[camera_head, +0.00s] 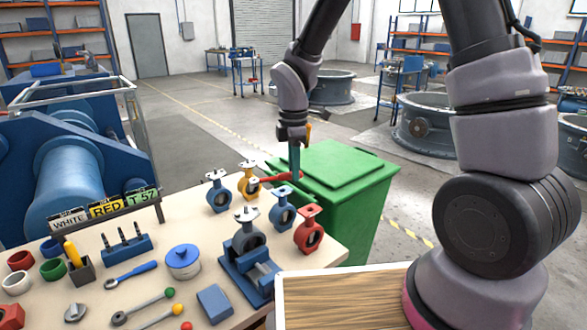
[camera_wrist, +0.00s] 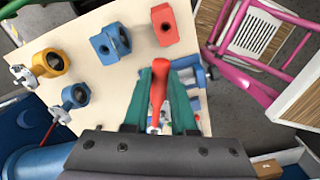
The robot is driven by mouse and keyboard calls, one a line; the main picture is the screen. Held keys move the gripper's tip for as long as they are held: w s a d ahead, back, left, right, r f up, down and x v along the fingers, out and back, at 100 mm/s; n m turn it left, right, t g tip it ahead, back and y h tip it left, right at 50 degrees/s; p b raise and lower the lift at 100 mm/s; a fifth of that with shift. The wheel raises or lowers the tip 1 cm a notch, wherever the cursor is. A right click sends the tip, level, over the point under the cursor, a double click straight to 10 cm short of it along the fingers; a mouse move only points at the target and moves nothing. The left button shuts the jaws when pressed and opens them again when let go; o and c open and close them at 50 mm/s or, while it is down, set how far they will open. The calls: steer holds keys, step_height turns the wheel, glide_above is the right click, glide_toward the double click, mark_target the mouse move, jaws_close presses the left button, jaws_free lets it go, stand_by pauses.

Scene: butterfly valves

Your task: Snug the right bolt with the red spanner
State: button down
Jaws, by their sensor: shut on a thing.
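My gripper (camera_head: 295,172) is shut on the red spanner (camera_head: 272,179), in the air beyond the back row of valves and in front of the green bin. In the wrist view the spanner (camera_wrist: 159,88) sits between the two green fingers of my gripper (camera_wrist: 160,105). A grey butterfly valve (camera_head: 249,243) stands in a blue vise (camera_head: 243,272) near the table's front, with a pale flange on top (camera_head: 246,214). My gripper is beyond and above it, apart from it. The right bolt cannot be made out at this size.
Loose valves stand behind the vise: blue (camera_head: 282,214), red (camera_head: 309,232), yellow (camera_head: 248,183) and another blue (camera_head: 218,195). A green bin (camera_head: 335,165) stands behind the table. A blue spanner (camera_head: 130,275), a blue-lidded pot (camera_head: 183,260) and a sign (camera_head: 107,208) are at left.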

steer(key=shift+s+a+n, duration=0.25)
steer(key=shift+n, duration=0.05)
steer(key=shift+f, duration=0.1)
steer(key=shift+a+f, duration=0.1)
steer(key=shift+f, duration=2.5)
steer(key=shift+f, duration=0.65)
stand_by(0.4)
steer(key=shift+s, duration=0.1)
stand_by(0.4)
